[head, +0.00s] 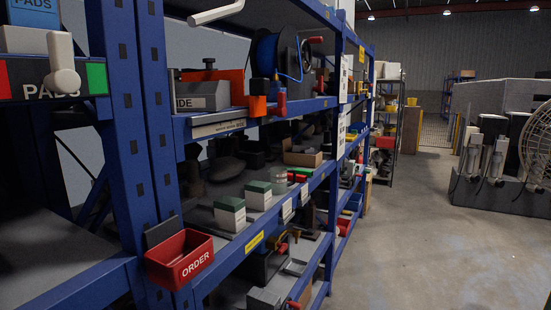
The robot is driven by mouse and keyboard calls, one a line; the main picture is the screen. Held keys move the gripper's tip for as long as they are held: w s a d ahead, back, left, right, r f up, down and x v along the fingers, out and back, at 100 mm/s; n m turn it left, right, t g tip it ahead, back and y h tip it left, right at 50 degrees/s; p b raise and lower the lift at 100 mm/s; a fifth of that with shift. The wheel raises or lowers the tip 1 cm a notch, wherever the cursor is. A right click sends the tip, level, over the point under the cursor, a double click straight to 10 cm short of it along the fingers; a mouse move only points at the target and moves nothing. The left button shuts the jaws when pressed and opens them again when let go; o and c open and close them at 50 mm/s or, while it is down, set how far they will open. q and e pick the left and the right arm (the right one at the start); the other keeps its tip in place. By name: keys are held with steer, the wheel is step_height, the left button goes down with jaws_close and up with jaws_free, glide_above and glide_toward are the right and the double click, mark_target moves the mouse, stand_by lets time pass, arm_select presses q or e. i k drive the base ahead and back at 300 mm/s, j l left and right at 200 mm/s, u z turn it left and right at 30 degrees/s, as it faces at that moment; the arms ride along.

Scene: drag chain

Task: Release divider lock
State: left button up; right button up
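No part is plainly marked as the divider lock. A grey block (203,96) with a label of which I read only "IDE" sits on the upper blue shelf, left of centre. A black knob (209,63) stands above it, and an orange plate (232,86) is behind and beside it. A red-handled part (281,102) hangs at the shelf edge to its right. I cannot tell whether any of these locks or is released. Neither of my grippers shows in the head view.
A blue cable reel (268,54) stands on the upper shelf. A red ORDER bin (180,260) hangs on the near post. A PADS panel with a white lever (62,78) is at left. Green-topped boxes (230,212) stand on the middle shelf.

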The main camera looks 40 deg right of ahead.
mark_target(281, 111)
steer(key=j+z, duration=0.1)
steer(key=z, duration=0.3)
steer(key=j+z, duration=0.15)
steer(key=z, duration=0.3)
steer(key=j+z, duration=0.1)
steer(key=z, duration=0.3)
